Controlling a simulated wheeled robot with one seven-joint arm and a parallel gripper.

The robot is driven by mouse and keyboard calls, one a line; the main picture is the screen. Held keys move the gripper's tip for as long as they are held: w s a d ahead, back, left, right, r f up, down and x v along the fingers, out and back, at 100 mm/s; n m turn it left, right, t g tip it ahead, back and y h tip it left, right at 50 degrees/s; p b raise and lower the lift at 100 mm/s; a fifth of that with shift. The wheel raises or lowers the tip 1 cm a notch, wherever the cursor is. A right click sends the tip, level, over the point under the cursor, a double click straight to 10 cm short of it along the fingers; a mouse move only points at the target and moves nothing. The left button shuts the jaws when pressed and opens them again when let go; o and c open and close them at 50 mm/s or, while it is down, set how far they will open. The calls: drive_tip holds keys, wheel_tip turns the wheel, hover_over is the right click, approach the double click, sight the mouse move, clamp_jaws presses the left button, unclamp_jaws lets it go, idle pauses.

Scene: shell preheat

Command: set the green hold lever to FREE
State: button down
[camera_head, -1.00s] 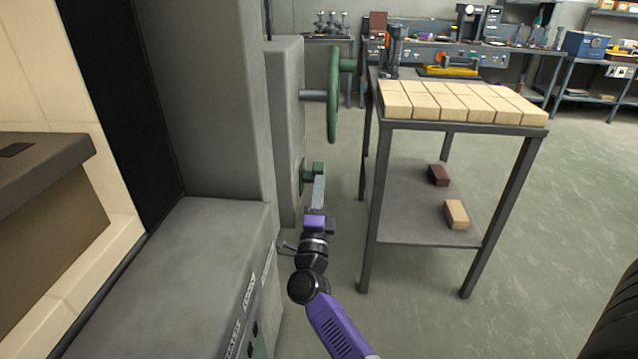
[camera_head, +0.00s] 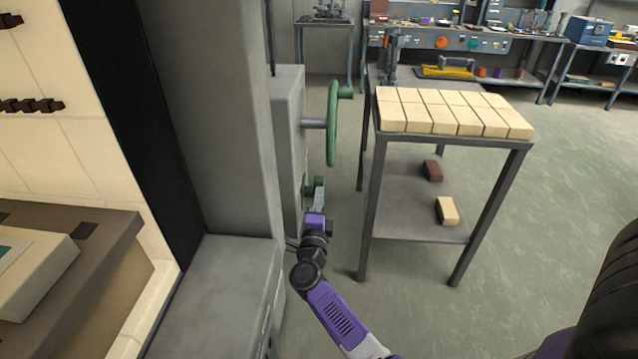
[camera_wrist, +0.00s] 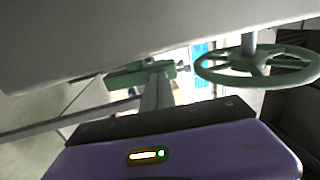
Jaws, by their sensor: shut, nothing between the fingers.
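The green hold lever (camera_head: 308,192) is on the side of the grey cabinet, below the green handwheel (camera_head: 333,124). In the wrist view the lever (camera_wrist: 125,79) shows as a green bar left of the wheel. My gripper (camera_head: 319,190) is shut and empty, its grey fingers reaching to the lever. In the wrist view my gripper (camera_wrist: 156,72) has its fingertips at the green bar, partly covering it. I cannot tell whether they touch. No FREE marking is readable, so the lever's setting cannot be told.
The grey cabinet (camera_head: 288,150) stands close left of my arm. A metal table (camera_head: 455,142) with pale bricks (camera_head: 455,112) on top stands to the right, with two loose blocks on its lower shelf. A workbench (camera_head: 440,45) is at the back. Open floor (camera_head: 560,170) lies right.

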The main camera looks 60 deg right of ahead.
sight(320, 182)
drive_tip(key=r+y+p, duration=0.1)
drive_tip(key=p, duration=0.2)
drive_tip(key=d+y+p, duration=0.1)
drive_tip(key=p, duration=0.3)
drive_tip(key=shift+w+r+g, duration=0.15)
drive_tip(key=shift+r+g, duration=0.2)
drive_tip(key=shift+g, duration=0.05)
drive_tip(key=shift+w+d+r+p, duration=0.15)
drive_tip(key=shift+d+r+p, duration=0.15)
drive_tip(key=shift+p, duration=0.4)
drive_tip(key=shift+w+d+r, duration=0.2)
drive_tip(key=shift+w+d, duration=0.05)
drive_tip(key=shift+d, duration=0.25)
drive_tip(key=shift+d+r+p, duration=0.15)
drive_tip(key=shift+r+p, duration=0.05)
drive_tip(key=shift+p, duration=0.1)
wheel_tip(320, 182, up, 20)
drive_tip(key=p, duration=0.7)
drive_tip(key=shift+f, duration=0.25)
